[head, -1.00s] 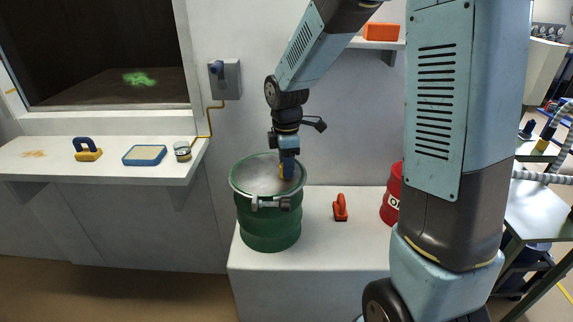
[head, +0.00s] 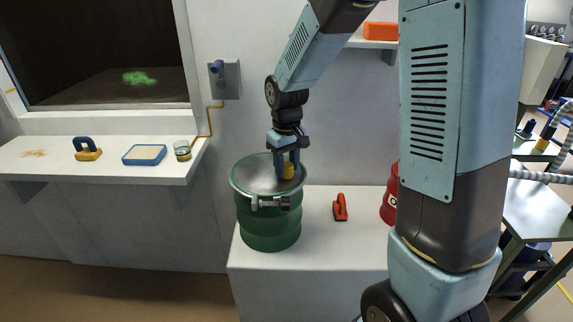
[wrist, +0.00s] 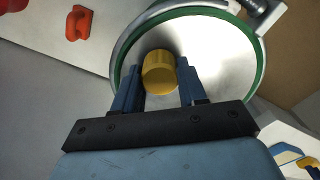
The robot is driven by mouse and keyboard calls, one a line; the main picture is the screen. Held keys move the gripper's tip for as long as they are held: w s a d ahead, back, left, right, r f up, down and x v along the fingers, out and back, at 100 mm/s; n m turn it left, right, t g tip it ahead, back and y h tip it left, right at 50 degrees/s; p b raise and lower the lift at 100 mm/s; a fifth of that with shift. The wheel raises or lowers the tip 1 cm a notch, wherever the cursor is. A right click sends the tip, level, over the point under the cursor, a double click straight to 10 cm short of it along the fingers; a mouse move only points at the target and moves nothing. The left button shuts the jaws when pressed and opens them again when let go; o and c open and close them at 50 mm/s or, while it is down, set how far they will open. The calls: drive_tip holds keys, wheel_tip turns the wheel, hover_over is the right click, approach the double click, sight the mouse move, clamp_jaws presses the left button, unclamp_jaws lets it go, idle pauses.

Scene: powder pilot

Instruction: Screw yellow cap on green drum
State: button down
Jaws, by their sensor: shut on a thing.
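The green drum (head: 268,228) stands upright on a white ledge, with a grey metal lid (head: 258,175) and a clamp ring around its rim. The yellow cap (head: 288,170) is at the right part of the lid, between the fingers of my gripper (head: 288,166). In the wrist view the cap (wrist: 159,72) sits between the two blue fingertips (wrist: 160,80), over the lid near the rim. My gripper is shut on the cap and points down. The opening under the cap is hidden, and I cannot tell whether the thread is engaged.
A red drum (head: 390,195) is partly behind my arm. The left shelf (head: 110,165) holds a blue-yellow tool (head: 87,149), a blue tray (head: 130,160) and a small jar (head: 182,151).

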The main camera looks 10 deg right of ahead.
sight(286, 164)
drive_tip(key=shift+m, duration=0.3)
drive_tip(key=c, duration=0.5)
unclamp_jaws()
drive_tip(key=shift+c, duration=0.2)
drive_tip(key=shift+r, duration=0.1)
wheel_tip(286, 164, up, 13)
drive_tip(key=s+d+r+m+t, duration=0.2)
drive_tip(key=s+d, duration=0.4)
drive_tip(key=s, duration=0.4)
drive_tip(key=s+d+r+m+t, duration=0.2)
drive_tip(key=s+d, duration=0.4)
drive_tip(key=s, duration=0.5)
drive_tip(key=shift+s+d+r+m+t, duration=0.2)
drive_tip(key=shift+s+r+m+t, duration=0.15)
drive_tip(key=shift+r+t, duration=0.65)
drive_tip(key=shift+r, duration=0.15)
